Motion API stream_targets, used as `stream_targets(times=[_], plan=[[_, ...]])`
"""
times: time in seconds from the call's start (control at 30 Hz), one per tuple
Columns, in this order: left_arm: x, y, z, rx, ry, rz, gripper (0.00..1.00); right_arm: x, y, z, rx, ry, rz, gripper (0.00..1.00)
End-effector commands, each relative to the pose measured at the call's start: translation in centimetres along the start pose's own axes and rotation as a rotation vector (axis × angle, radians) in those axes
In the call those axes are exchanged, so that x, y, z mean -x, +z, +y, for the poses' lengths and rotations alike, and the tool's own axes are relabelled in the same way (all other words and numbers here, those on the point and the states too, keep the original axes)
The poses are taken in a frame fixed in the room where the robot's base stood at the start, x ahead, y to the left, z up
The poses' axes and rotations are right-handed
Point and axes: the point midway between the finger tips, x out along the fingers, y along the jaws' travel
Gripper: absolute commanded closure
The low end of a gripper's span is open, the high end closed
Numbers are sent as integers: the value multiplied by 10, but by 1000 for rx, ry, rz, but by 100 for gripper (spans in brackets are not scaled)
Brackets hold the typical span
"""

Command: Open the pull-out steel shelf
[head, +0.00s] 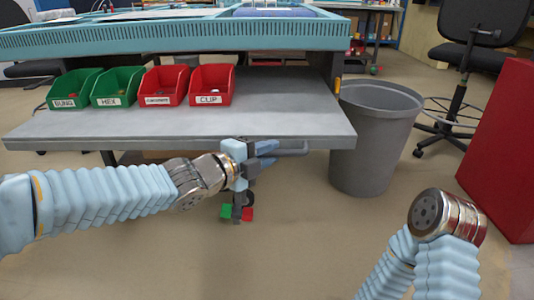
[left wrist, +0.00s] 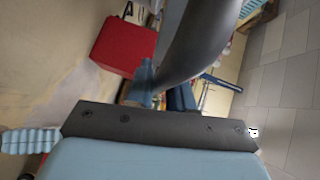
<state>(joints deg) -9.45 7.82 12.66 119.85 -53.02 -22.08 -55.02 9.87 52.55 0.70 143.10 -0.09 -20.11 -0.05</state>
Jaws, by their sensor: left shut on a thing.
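The pull-out steel shelf (head: 200,125) is a flat grey board jutting out from under the workbench, with bins along its left part. Its grey bar handle (head: 298,151) shows below the front edge, right of the middle. My left gripper (head: 268,153) is at this handle, shut on it. In the left wrist view the handle (left wrist: 195,45) is a thick dark curved bar passing between the blue fingers (left wrist: 165,92) of the left gripper. My right arm ends in a round metal wrist at the lower right; its gripper is not visible.
Two green bins (head: 75,88) and two red bins (head: 165,87) stand on the shelf. A grey waste bin (head: 370,140) stands close right of the shelf. A red cabinet (head: 505,150) and a black chair (head: 470,50) are at the right. The floor in front is clear.

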Motion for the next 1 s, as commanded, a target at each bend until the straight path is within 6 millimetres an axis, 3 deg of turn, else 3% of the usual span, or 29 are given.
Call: stream_targets(times=[0.57, 0.6, 0.7, 1.0], plan=[[6, -5, 3, 1, 4, -2, 100, -5, 0, 2, 0, 0, 1, 100], [6, -5, 3, 1, 4, -2, 76, -5, 0, 2, 0, 0, 1, 100], [6, -5, 3, 1, 3, -2, 60, -5, 0, 2, 0, 0, 1, 100], [7, -5, 2, 0, 1, -1, 60, -4, 0, 2, 0, 0, 1, 100]])
